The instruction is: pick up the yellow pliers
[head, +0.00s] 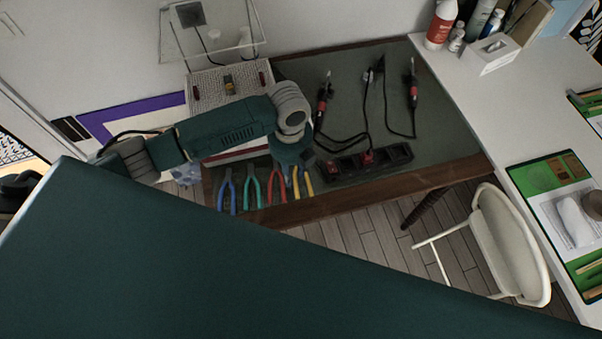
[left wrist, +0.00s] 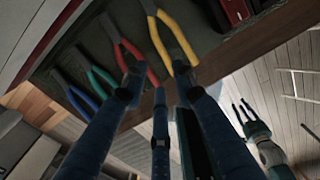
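The yellow pliers (head: 308,182) lie at the right end of a row of pliers near the table's front edge. In the left wrist view their spread handles (left wrist: 181,38) point towards my left gripper (left wrist: 156,88). Its dark fingers are apart, with nothing seen between them. One fingertip overlaps the yellow handle ends in that view; I cannot tell whether it touches. In the head view the left gripper (head: 293,176) is just left of the yellow pliers. My right gripper (left wrist: 242,109) shows small in the left wrist view, fingers apart and empty, over the floor.
Red pliers (head: 277,186), green pliers (head: 252,188) and blue pliers (head: 227,191) lie to the left. A black power strip (head: 364,163) is close on the right, with soldering irons (head: 412,88) and cables behind. A white chair (head: 508,245) stands in front right.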

